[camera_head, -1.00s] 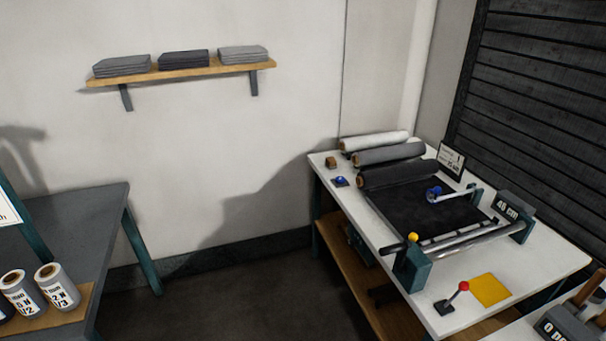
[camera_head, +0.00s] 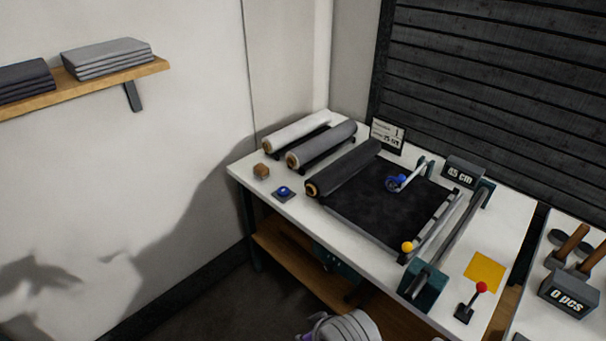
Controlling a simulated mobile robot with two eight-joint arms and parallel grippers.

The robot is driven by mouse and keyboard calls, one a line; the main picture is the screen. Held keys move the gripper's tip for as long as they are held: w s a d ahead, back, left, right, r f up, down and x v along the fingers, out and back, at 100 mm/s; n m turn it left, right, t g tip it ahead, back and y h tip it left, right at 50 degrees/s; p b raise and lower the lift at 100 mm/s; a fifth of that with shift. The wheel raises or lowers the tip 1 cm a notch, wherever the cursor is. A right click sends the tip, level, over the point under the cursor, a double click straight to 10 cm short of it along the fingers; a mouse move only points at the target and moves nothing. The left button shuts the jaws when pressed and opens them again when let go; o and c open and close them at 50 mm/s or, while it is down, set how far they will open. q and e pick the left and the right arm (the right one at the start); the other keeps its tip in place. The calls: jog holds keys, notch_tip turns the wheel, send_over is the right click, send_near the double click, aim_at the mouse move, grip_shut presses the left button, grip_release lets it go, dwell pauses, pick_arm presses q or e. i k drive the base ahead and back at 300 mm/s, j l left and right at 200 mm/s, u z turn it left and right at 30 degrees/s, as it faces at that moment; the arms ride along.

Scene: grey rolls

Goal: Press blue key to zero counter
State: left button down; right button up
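The blue key (camera_head: 283,191) is a round blue button on a small dark square base, near the left edge of the white table. The counter (camera_head: 463,171) is a dark box at the table's back right; its display ends in "cm", and the digits look like "65". A grey rounded part of my arm shows at the bottom edge, well below the blue key and apart from it. No gripper fingers can be made out.
A blue wheel (camera_head: 396,183) sits on the dark sheet (camera_head: 375,212). A red-knobbed lever (camera_head: 481,288) and yellow square (camera_head: 485,271) are at right. A "0 pcs" box (camera_head: 568,295) stands farther right.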

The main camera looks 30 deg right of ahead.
aim_at(283, 191)
jog(key=i+z, duration=0.7)
jog(key=z, duration=0.2)
jog(key=i+j+z, duration=0.2)
jog(key=i+z, duration=0.25)
jog(key=i+j+z, duration=0.2)
jog(key=z, duration=0.2)
